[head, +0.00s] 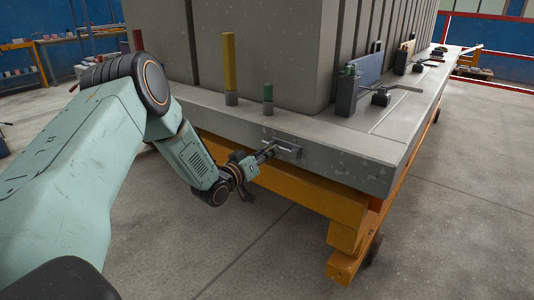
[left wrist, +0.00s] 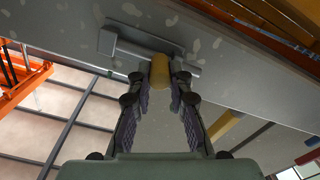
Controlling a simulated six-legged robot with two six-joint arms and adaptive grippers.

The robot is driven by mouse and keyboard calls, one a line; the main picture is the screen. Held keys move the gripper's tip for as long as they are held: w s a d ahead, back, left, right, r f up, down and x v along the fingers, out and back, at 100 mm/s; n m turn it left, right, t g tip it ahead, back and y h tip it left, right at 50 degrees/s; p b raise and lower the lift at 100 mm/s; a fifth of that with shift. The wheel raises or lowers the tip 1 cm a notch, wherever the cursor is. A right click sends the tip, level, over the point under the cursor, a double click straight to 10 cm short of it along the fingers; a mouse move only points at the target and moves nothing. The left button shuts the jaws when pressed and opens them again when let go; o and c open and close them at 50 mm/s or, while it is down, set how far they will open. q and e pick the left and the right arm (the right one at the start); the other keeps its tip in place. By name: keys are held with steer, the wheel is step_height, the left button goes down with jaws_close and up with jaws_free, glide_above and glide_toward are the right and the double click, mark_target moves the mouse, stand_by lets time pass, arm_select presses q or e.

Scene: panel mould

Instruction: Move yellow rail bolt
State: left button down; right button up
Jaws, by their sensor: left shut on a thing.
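The yellow rail bolt's knob (left wrist: 160,71) shows in the left wrist view between my fingertips. It sits at a grey rod and bracket (left wrist: 125,46) on the side face of the slab. In the head view the bracket plate (head: 288,148) is on the slab's near edge, and the knob is too small or hidden to make out. My left gripper (head: 266,153) reaches the bracket from the left and is shut on the knob; its fingers (left wrist: 160,88) lie on both sides of it. My right gripper is not in view.
The grey slab (head: 330,160) rests on an orange frame (head: 300,195). A tall yellow post (head: 229,65) and a short green-topped post (head: 267,98) stand on it above my gripper. Dark clamps (head: 347,92) stand further right. The floor in front is clear.

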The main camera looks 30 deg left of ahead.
mark_target(291, 153)
arm_select(q)
steer(key=d, duration=0.5)
steer(key=shift+s+d+r+p, duration=0.1)
steer(key=shift+s+d+p, duration=0.05)
steer(key=shift+p, duration=0.15)
steer(key=shift+d, duration=0.1)
steer(key=c, duration=1.3)
jaws_free()
steer(key=shift+d, duration=0.15)
steer(key=shift+o, duration=0.4)
steer(key=shift+s+a, duration=0.1)
steer(key=shift+a, duration=0.1)
steer(key=shift+s, duration=0.2)
steer(key=s, duration=1.1)
steer(key=shift+s+a, duration=0.25)
steer(key=shift+a, duration=0.2)
